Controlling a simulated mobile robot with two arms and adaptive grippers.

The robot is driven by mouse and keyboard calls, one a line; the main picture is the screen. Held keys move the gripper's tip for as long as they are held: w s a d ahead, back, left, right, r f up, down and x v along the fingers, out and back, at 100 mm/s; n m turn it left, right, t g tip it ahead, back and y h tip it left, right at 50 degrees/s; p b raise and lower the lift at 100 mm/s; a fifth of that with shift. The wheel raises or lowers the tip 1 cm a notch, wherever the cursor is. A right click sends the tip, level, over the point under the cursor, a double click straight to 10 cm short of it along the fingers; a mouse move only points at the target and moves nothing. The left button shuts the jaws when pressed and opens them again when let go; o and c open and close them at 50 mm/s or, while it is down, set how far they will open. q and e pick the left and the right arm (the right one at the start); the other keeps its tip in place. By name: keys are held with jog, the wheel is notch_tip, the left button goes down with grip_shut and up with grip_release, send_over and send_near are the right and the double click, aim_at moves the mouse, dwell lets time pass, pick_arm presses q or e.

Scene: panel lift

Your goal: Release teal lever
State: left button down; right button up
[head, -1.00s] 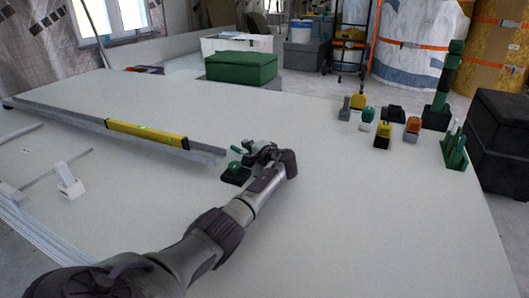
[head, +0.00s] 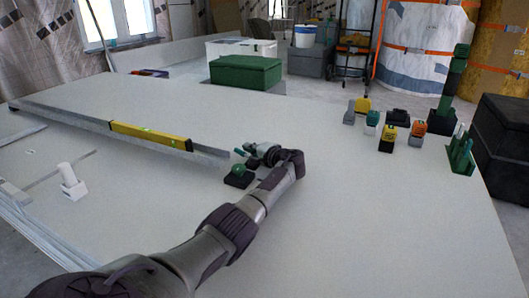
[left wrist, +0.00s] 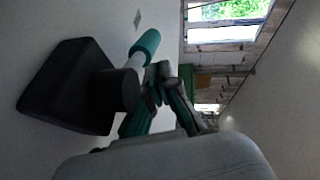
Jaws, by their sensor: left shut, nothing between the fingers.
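The teal lever (left wrist: 146,46) shows in the left wrist view as a teal grip on a pale stem, joined to a dark round hub on a black block (left wrist: 52,88). In the head view its teal tip (head: 239,152) shows just left of my left gripper (head: 252,151). In the left wrist view the left gripper's fingers (left wrist: 163,80) are shut and empty, close beside the lever's stem. I cannot tell whether they touch it. The arm hides part of the lever's base in the head view. My right gripper is not in view.
A green dome on a black base (head: 238,174) stands just in front of the left gripper. A yellow level (head: 150,138) lies on a metal rail to the left. Several small coloured blocks and a green post (head: 447,82) stand at the right. The white surface between is clear.

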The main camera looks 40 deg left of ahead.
pick_arm(q)
jog(key=d, duration=0.4)
jog(key=d+r, duration=0.1)
jog(key=d, duration=0.2)
jog(key=shift+s+r, duration=0.1)
jog(key=shift+s, duration=0.3)
